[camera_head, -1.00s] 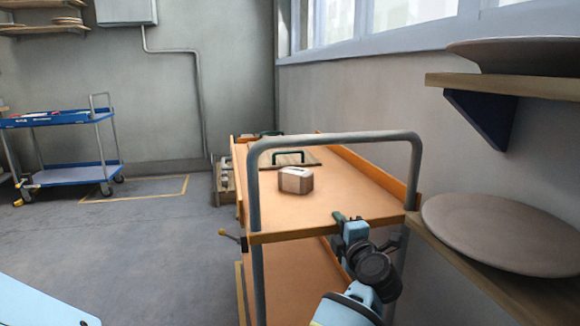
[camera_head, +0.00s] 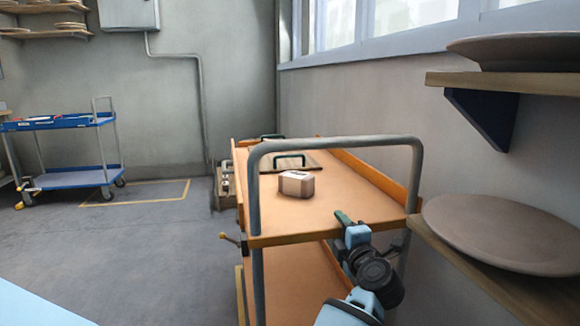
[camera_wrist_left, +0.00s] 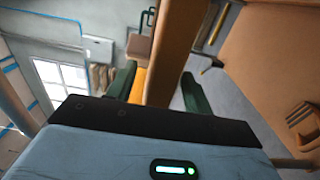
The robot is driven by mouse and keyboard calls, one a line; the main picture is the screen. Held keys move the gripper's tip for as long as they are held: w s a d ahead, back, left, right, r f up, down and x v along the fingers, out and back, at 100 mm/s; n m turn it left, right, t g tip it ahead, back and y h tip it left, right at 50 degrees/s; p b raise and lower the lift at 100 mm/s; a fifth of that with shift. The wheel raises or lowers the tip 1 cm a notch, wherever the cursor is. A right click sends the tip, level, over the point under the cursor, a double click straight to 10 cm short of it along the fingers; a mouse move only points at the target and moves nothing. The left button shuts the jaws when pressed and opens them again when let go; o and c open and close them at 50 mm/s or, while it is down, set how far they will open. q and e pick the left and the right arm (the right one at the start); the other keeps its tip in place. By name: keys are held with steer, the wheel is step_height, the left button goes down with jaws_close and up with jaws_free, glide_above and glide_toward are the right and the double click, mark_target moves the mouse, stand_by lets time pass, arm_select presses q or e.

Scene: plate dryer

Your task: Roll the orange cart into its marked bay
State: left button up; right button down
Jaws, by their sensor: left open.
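The orange cart (camera_head: 350,205) stands in front of me, long side running away along the right wall, with a grey tube handle (camera_head: 335,142) at its near end. My left gripper (camera_head: 346,219) is at the near edge of its top deck, below the handle. In the left wrist view, its green fingers (camera_wrist_left: 158,88) are open, one on each side of an orange cart edge (camera_wrist_left: 175,60); contact cannot be told. A yellow floor outline (camera_head: 140,202) marks a bay at the back left, on bare floor. My right gripper is not in view.
A small box (camera_head: 297,184) and a board with a green handle (camera_head: 290,160) lie on the cart's deck. A blue cart (camera_head: 70,176) stands left of the outline. A shelf (camera_head: 470,250) with a plate (camera_head: 505,228) is close on the right. Floor left of the cart is clear.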

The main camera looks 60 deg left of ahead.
arm_select(q)
steer(key=p+v, duration=0.4)
steer(key=v, duration=0.8)
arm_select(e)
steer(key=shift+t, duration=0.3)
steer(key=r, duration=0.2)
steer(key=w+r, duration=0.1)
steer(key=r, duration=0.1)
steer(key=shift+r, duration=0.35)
arm_select(q)
steer(key=shift+f, duration=0.1)
